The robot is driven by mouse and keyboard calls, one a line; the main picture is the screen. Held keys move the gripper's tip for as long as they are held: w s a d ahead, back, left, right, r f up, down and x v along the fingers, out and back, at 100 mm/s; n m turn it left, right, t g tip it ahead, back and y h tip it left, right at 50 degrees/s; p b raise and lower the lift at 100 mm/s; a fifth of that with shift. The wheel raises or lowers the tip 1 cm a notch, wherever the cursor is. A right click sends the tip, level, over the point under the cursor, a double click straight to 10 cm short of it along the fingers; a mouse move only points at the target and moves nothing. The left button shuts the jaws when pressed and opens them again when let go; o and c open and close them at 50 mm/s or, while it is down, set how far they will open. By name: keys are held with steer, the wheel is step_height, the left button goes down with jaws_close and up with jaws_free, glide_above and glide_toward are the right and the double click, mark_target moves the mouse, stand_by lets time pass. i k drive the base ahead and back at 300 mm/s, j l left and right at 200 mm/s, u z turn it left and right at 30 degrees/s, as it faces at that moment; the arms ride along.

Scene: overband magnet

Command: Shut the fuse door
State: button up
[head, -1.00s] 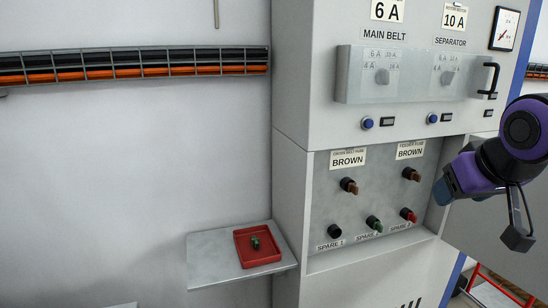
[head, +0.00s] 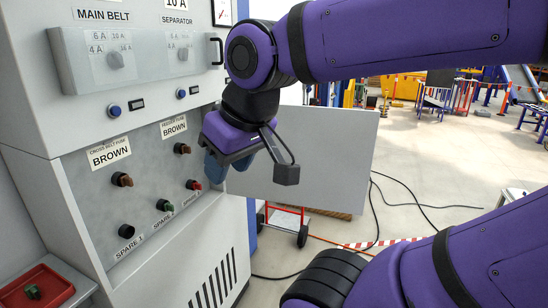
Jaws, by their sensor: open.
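The fuse door is a plain grey panel (head: 335,155) that stands open to the right of the fuse recess (head: 145,195) in the cabinet. My gripper (head: 213,163) is open and hangs in front of the recess's right side, near the door's left part. My arm hides the door's upper left part and its hinge edge. I cannot tell whether the gripper touches the door. In the recess are two brown fuses (head: 122,180) (head: 182,149), a green one (head: 164,205), a red one (head: 194,185) and a black socket (head: 126,231).
Above the recess, a clear cover (head: 140,55) with a black handle (head: 217,50) juts out. A red tray (head: 40,290) sits on a shelf at lower left. A red hand truck (head: 290,222) stands beneath the door. Cables (head: 375,215) lie on the floor.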

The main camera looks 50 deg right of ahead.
mark_target(333, 148)
steer(key=l+u, duration=0.45)
steer(key=k+l+u, duration=0.1)
steer(key=l+u, duration=0.2)
steer(key=u, duration=0.15)
steer(key=k+l+u, duration=0.15)
steer(key=l+u, duration=0.25)
steer(key=k+l+u, duration=0.2)
steer(key=u, duration=0.25)
steer(key=k+l+u, duration=0.2)
steer(key=u, duration=0.25)
steer(key=k+l+u, duration=0.1)
steer(key=k+u, duration=0.15)
steer(key=u, duration=0.2)
steer(key=k+l, duration=0.15)
steer(key=k, duration=0.5)
steer(key=k+l, duration=0.15)
steer(key=k, duration=0.55)
steer(key=k+l+z, duration=0.7)
steer(key=k, duration=0.15)
steer(key=k+l+z, duration=0.4)
steer(key=i+l+u, duration=0.45)
steer(key=i+l, duration=0.6)
steer(key=k+z, duration=0.35)
steer(key=k+l+z, duration=0.1)
steer(key=k+z, duration=0.3)
